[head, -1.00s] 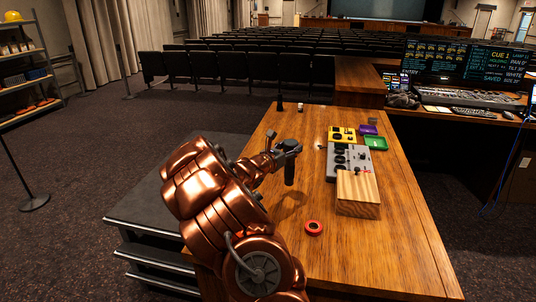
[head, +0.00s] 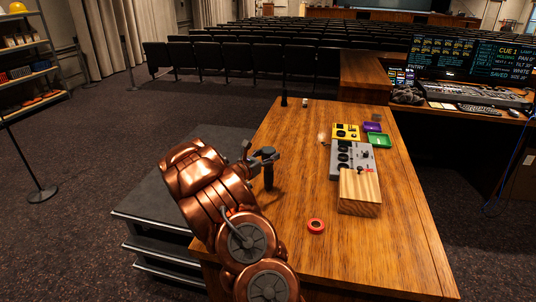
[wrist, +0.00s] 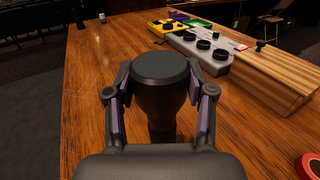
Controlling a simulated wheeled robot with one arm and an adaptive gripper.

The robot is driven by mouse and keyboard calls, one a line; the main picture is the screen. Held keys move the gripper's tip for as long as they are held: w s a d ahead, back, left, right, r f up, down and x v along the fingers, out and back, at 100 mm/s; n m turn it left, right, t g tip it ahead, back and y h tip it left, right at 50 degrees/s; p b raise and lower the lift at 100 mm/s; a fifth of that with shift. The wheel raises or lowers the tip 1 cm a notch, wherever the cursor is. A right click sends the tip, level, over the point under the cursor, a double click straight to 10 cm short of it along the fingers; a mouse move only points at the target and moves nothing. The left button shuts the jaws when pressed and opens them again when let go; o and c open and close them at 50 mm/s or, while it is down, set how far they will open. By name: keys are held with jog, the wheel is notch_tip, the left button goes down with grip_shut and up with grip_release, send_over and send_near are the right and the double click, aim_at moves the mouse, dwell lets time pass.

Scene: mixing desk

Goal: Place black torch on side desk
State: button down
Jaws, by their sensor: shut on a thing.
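The black torch (head: 268,178) hangs upright in my gripper (head: 265,157) over the left part of the wooden desk (head: 285,215). In the wrist view the torch (wrist: 160,70) shows its round dark end between the two fingers of my gripper (wrist: 160,95), which is shut on it. The torch's lower end points down at the desk top; I cannot tell whether it touches the wood.
A grey control box (head: 352,158), a wooden block (head: 359,192), a yellow box (head: 346,132), a green tray (head: 379,141) and a purple tray (head: 372,127) stand on the right. Red tape (head: 316,226) lies in front. A small dark object (head: 284,99) stands at the far edge.

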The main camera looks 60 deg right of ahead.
jog(key=shift+f, duration=0.3)
jog(key=shift+c, duration=2)
grip_release()
jog(key=shift+f, duration=0.1)
jog(key=shift+a+r, duration=0.1)
jog(key=shift+r, duration=0.1)
jog(key=w+a+b, duration=0.1)
jog(key=a+b, duration=0.2)
jog(key=a, duration=0.9)
jog(key=s+a+r+m+g+y, duration=0.2)
jog(key=s+a+r+m+y, duration=0.1)
jog(key=s+a+m, duration=0.3)
jog(key=s+a+r+m+g+y, duration=0.3)
jog(key=s+a+m, duration=0.2)
jog(key=s, duration=0.4)
jog(key=s+a+f+m+t+y, duration=0.1)
jog(key=s+a+y, duration=0.3)
jog(key=a, duration=0.7)
jog(key=s+a+f+m+t+y, duration=0.2)
jog(key=s+a+m+y, duration=0.1)
jog(key=a, duration=0.8)
jog(key=s+a+f+m+t+y, duration=0.1)
jog(key=s+a+y, duration=0.4)
jog(key=a, duration=0.6)
jog(key=shift+s+a+f+m+t, duration=0.2)
jog(key=shift+a+f+m+t, duration=0.1)
jog(key=shift+f+m+t, duration=0.15)
